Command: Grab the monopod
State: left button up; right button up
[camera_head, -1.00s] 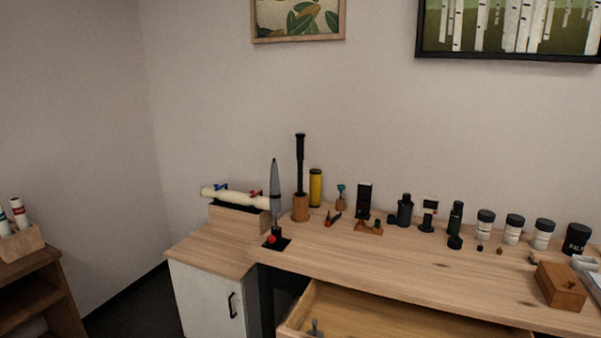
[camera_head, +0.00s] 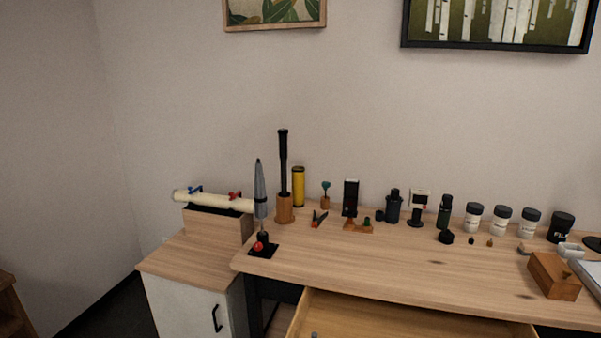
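A slim black pole, which looks like the monopod (camera_head: 283,160), stands upright in a wooden cylindrical holder (camera_head: 284,209) near the back left of the table (camera_head: 380,265). Its lower end is hidden inside the holder. A grey, pointed, folded item (camera_head: 260,185) stands on a black base just in front and to the left of it. A yellow cylinder (camera_head: 299,187) stands close behind on the right. Neither of my grippers is in view.
A low cabinet (camera_head: 190,300) adjoins the table's left end, with a wooden box and cream roll (camera_head: 215,201) on it. An open drawer (camera_head: 400,318) juts out below the table front. Several small items line the back. The table's front middle is clear.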

aim_at(283, 133)
jog(key=i+j+z, duration=0.25)
jog(key=j+z, duration=0.15)
jog(key=j, duration=0.25)
jog(key=i+j+z, duration=0.15)
jog(key=j+z, duration=0.3)
jog(key=j, duration=0.2)
jog(key=j+z, duration=0.4)
jog(key=j, duration=0.35)
jog(key=j+z, duration=0.45)
jog(key=j, duration=0.3)
